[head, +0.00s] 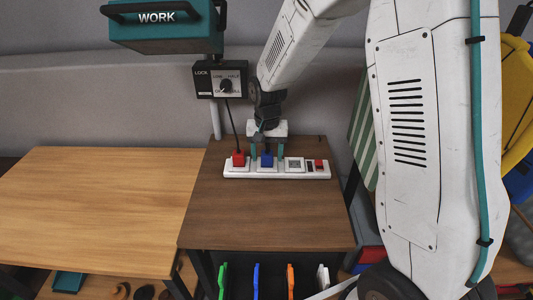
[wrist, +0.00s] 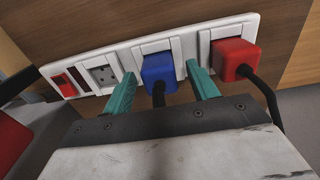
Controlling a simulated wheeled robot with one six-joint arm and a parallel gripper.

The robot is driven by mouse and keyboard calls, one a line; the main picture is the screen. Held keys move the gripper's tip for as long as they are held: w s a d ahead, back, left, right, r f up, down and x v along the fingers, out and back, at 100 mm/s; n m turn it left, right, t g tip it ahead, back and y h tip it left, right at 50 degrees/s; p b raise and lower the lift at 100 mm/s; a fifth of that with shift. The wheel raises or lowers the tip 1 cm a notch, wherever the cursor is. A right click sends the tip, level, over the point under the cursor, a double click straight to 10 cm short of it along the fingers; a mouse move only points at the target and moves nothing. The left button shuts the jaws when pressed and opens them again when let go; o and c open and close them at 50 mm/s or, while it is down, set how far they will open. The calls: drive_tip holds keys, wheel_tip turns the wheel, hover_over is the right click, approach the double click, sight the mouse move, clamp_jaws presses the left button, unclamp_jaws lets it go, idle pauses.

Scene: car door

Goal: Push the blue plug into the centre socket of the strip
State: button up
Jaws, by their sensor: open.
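The blue plug (head: 267,160) sits at the centre socket of the white strip (head: 238,175). In the wrist view the blue plug (wrist: 159,72) lies against the strip (wrist: 142,47), with its black cord running down toward my wrist. It looks seated or nearly so; I cannot tell if its face is fully flush. My gripper (head: 267,151) is open. In the wrist view its teal fingers (wrist: 160,88) stand apart on either side of the blue plug, with visible gaps.
A red plug (head: 239,159) with a black cord sits in the neighbouring socket. The socket on the other side (head: 295,165) is empty, followed by a red switch (head: 319,164). A lock box (head: 219,79) is on a post behind. The brown tabletop (head: 265,215) in front is clear.

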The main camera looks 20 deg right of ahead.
sight(267, 152)
wheel_tip(267, 152, up, 8)
drive_tip(key=shift+f, duration=0.2)
idle(0.5)
drive_tip(key=s+d+r+n, duration=0.1)
drive_tip(key=s+r, duration=0.3)
drive_tip(key=s, duration=0.6)
drive_tip(key=s+d+r+n+t, duration=0.1)
drive_tip(key=s+r, duration=0.3)
drive_tip(key=s, duration=0.6)
drive_tip(key=s+d+r+n, duration=0.1)
drive_tip(key=s+r, duration=0.3)
drive_tip(key=s, duration=0.7)
drive_tip(key=shift+r+n, duration=0.4)
drive_tip(key=shift+n, duration=0.4)
